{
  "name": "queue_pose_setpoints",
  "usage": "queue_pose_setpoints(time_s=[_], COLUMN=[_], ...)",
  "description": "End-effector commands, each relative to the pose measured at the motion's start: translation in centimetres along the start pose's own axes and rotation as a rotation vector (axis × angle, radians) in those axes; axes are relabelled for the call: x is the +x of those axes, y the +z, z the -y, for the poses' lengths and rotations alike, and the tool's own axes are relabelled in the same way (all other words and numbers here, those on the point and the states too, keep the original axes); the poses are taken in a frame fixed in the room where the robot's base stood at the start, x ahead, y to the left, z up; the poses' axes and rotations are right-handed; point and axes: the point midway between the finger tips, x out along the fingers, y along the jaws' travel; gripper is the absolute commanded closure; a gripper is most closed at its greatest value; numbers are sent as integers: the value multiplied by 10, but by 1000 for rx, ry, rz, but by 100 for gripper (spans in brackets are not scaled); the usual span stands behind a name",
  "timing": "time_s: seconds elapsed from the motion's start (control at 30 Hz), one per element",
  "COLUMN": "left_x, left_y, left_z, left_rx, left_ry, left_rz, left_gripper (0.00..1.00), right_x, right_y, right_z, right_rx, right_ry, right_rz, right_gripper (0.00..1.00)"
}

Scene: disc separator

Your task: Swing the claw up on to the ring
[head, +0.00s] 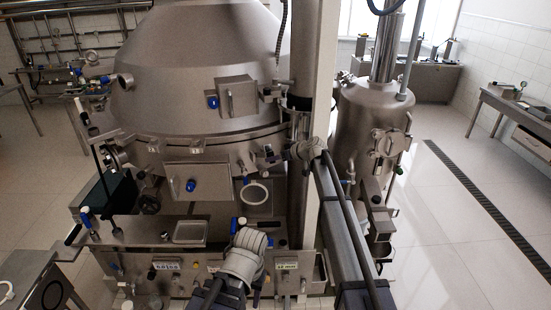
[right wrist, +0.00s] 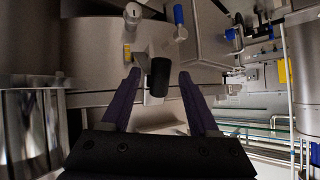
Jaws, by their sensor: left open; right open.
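My right gripper (right wrist: 160,80) is open in the right wrist view, its two purple fingers on either side of a black-ended handle (right wrist: 158,76). I cannot tell whether they touch it. This handle appears to belong to the claw, but the claw's body is not clear. In the head view my right gripper (head: 273,156) is small and dark beside the separator's lower rim. A steel ring (head: 213,141) runs around the foot of the domed separator bowl (head: 200,60). My left gripper (head: 240,232) is low at the front; its wrist hides most of the fingers.
Steel boxes (head: 238,97) and (head: 196,182) with blue knobs stick out from the separator. A shallow tray (head: 190,231) lies on its front ledge. A steel tank (head: 374,125) stands to the right. The floor (head: 450,230) at the right is clear.

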Motion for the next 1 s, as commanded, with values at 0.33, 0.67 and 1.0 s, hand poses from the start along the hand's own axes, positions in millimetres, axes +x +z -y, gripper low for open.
queue_pose_setpoints(time_s=[0.33, 0.67, 1.0], left_x=[-26, -25, -26], left_y=[2, 2, 2], left_z=[2, 2, 2], left_rx=[-16, -16, -16], left_ry=[2, 2, 2], left_rz=[1, 1, 1], left_gripper=[50, 50, 50], right_x=[-67, -124, -146], right_y=[14, 51, 65], right_z=[-1, -8, -12], right_rx=[2, 2, 0], right_ry=[3, 2, 0], right_rz=[-1, -1, -1], right_gripper=[39, 39, 39])
